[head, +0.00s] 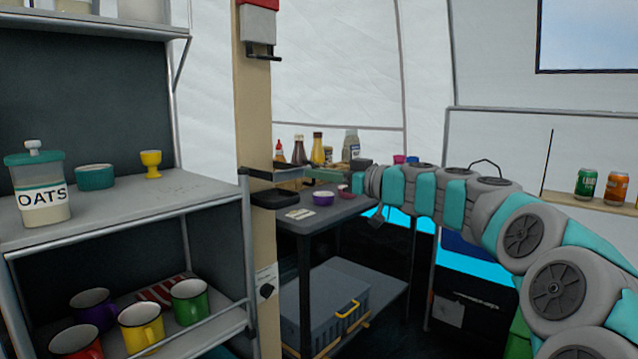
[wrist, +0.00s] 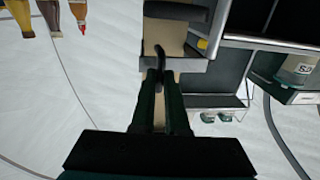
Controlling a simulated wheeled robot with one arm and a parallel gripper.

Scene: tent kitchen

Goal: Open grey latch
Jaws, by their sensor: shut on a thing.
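The grey latch (wrist: 159,52) shows in the wrist view as a dark, thin, curved piece in front of the tan post. My gripper (wrist: 164,74) is shut on it, with its two dark fingers one on each side. The part of the latch between the fingers is hidden. In the head view my arm reaches in from the right, and my gripper (head: 302,175) is beside the post at the height of a dark fitting (head: 275,196). The latch is too small to make out clearly there.
The tan post (head: 256,110) carries a red and white box (head: 260,20) higher up. A shelf unit (head: 120,212) with mugs and an oats jar (head: 42,190) stands at left. A dark table (head: 325,212) with bowls and bottles lies behind the post, with a grey crate (head: 325,300) below.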

